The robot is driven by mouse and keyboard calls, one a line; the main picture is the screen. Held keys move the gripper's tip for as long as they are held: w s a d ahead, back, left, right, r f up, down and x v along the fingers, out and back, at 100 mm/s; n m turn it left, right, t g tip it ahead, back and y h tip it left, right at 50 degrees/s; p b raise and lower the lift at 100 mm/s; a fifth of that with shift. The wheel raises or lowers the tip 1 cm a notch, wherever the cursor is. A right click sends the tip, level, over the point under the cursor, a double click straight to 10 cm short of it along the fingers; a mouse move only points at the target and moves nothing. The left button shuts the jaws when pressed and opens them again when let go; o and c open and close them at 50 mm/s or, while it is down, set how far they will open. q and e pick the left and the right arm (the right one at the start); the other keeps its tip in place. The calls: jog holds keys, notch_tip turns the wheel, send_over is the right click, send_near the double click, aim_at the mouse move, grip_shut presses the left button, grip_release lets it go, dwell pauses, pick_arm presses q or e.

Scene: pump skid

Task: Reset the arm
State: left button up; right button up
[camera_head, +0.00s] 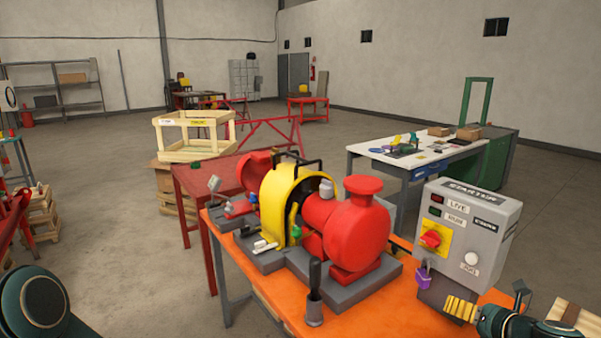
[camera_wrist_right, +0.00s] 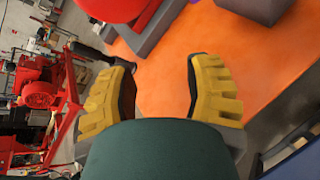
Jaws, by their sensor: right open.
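My right gripper (camera_head: 461,308) has yellow fingers and is low at the right in the head view, in front of the grey starter box (camera_head: 483,212). In the right wrist view my right gripper (camera_wrist_right: 161,88) is open, with nothing between its fingers and the orange bench top beyond them. The starter box has a red knob (camera_head: 430,239) on a yellow plate, and a purple padlock-like piece (camera_head: 423,275) at its lower left. My left gripper is not in view; only a dark rounded part of my own arm shows at lower left.
The orange bench (camera_head: 375,311) carries a red pump (camera_head: 357,230) with a yellow guard (camera_head: 286,200) and a dark upright handle (camera_head: 314,290). A white-topped table (camera_head: 365,149) stands behind. A wooden crate frame (camera_head: 194,153) is at left. Open floor lies front left.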

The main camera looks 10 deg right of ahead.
jog(key=s+a+f+m+g+y, duration=0.25)
jog(key=a+f+m, duration=0.35)
jog(key=a, duration=0.4)
jog(key=s+a+f+m+g+y, duration=0.1)
jog(key=a+f+m+g+y, duration=0.15)
jog(key=a+f+m, duration=0.6)
jog(key=s+a+f+m+g+y, duration=0.25)
jog(key=a+f+m, duration=0.2)
jog(key=a, duration=0.65)
jog(key=s+f+m+g+h, duration=0.5)
jog(key=s+f+m+h, duration=0.1)
jog(key=s+f+m, duration=0.8)
pick_arm(q)
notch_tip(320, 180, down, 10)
jog(key=b, duration=1)
pick_arm(e)
jog(key=w+a+f+t, duration=0.1)
jog(key=w+a+f, duration=0.1)
jog(key=w, duration=0.5)
jog(key=shift+x, duration=0.8)
jog(key=shift+a+t, duration=0.15)
jog(key=shift+t, duration=0.1)
